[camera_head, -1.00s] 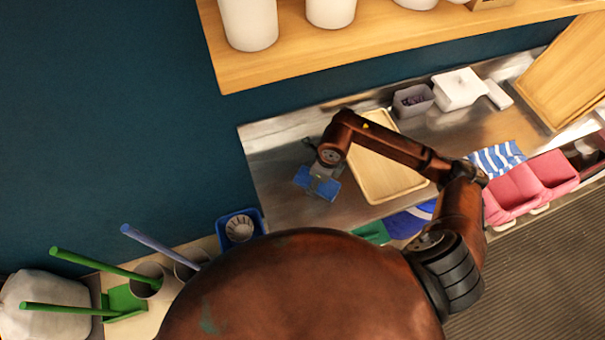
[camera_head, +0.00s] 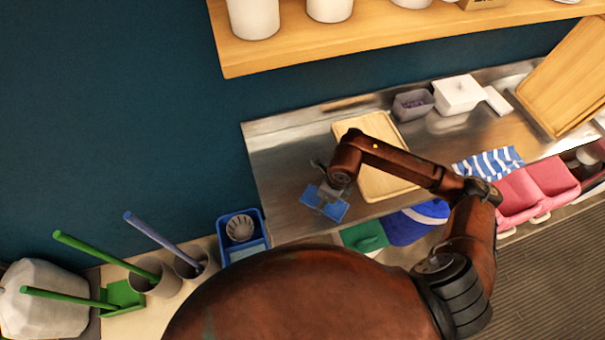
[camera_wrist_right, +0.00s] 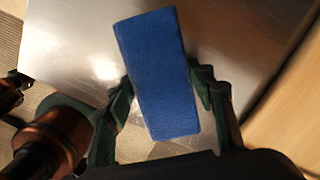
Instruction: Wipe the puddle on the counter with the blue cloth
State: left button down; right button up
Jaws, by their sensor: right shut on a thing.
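The blue cloth (camera_head: 334,211) is at the left part of the steel counter (camera_head: 285,165). My right gripper (camera_head: 325,198) is above the counter and shut on the cloth. In the right wrist view the cloth (camera_wrist_right: 158,75) is a flat blue rectangle between the two dark fingers of the gripper (camera_wrist_right: 162,82). The cloth is low over the steel, but I cannot tell whether it touches. I cannot make out the puddle against the shiny metal; the gripper and cloth hide part of the surface. My left gripper is not in view.
A wooden tray (camera_head: 385,185) lies right of the gripper. A grey container (camera_head: 412,104) and white box (camera_head: 458,92) stand behind. A striped cloth (camera_head: 488,163) and pink bins (camera_head: 552,175) are at right. A blue bin (camera_head: 242,238) stands left. A wooden shelf (camera_head: 400,35) hangs above.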

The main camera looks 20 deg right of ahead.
jog(key=shift+s, duration=0.45)
notch_tip(320, 180, up, 3)
jog(key=shift+f+p, duration=0.1)
jog(key=shift+p, duration=0.5)
jog(key=shift+w+r+p, duration=0.1)
jog(key=shift+r+p, duration=0.25)
jog(key=shift+r, duration=0.75)
jog(key=shift+r+p, duration=0.95)
jog(key=shift+r, duration=0.65)
